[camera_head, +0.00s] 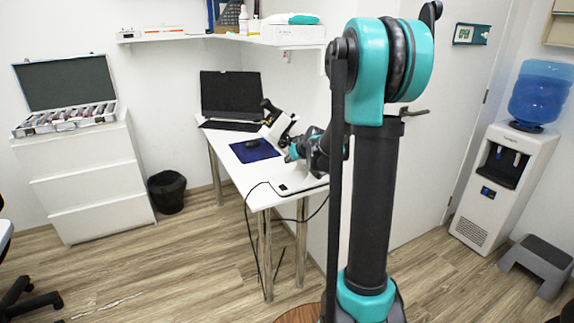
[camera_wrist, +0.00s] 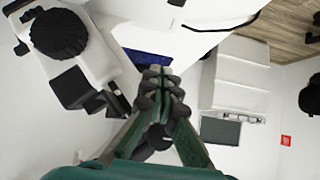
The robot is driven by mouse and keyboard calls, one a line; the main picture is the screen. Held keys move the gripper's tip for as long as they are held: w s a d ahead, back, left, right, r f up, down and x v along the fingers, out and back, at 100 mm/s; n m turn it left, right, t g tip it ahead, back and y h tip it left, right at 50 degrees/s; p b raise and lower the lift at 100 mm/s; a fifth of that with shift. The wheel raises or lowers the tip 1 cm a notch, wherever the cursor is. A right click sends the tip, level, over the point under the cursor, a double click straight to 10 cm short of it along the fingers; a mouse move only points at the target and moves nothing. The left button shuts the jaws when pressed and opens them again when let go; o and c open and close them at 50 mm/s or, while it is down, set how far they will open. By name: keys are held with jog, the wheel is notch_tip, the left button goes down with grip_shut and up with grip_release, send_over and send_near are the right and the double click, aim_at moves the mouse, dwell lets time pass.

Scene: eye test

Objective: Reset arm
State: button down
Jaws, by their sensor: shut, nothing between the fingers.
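My gripper (camera_wrist: 162,82) is shut and empty in the wrist view, with its fingertips together in front of a blue mat (camera_wrist: 150,58). In the head view, the far part of my arm reaches over the white desk (camera_head: 290,188), partly hidden behind my dark column; the fingertips are hard to make out there. A white device with black parts, looking like a microscope (camera_head: 279,124), stands on the desk close to my gripper. It also fills the upper left of the wrist view (camera_wrist: 98,62), beside my fingers. Contact between them cannot be told.
A laptop (camera_head: 231,93) and the blue mat (camera_head: 255,151) lie on the desk. A shelf (camera_head: 225,37) hangs above it. A white drawer cabinet (camera_head: 90,180) with an open case (camera_head: 68,84) stands left, beside a black bin (camera_head: 167,190). A water dispenser (camera_head: 500,180) stands right.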

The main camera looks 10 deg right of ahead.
jog(key=shift+s+r, duration=0.15)
jog(key=shift+r, duration=0.05)
jog(key=shift+s, duration=0.1)
jog(key=s+f+m+g+h, duration=0.1)
jog(key=s+f, duration=0.2)
jog(key=s, duration=0.9)
jog(key=s+d+f+m+g+h, duration=0.1)
jog(key=s+f, duration=0.3)
jog(key=s, duration=0.9)
jog(key=s+d+f+m+g+h, duration=0.1)
jog(key=s+f+g, duration=0.2)
jog(key=s, duration=0.9)
jog(key=shift+s+d+f+m, duration=0.2)
jog(key=shift+f+m, duration=0.1)
jog(key=shift+f, duration=0.25)
jog(key=c, duration=2.3)
grip_release()
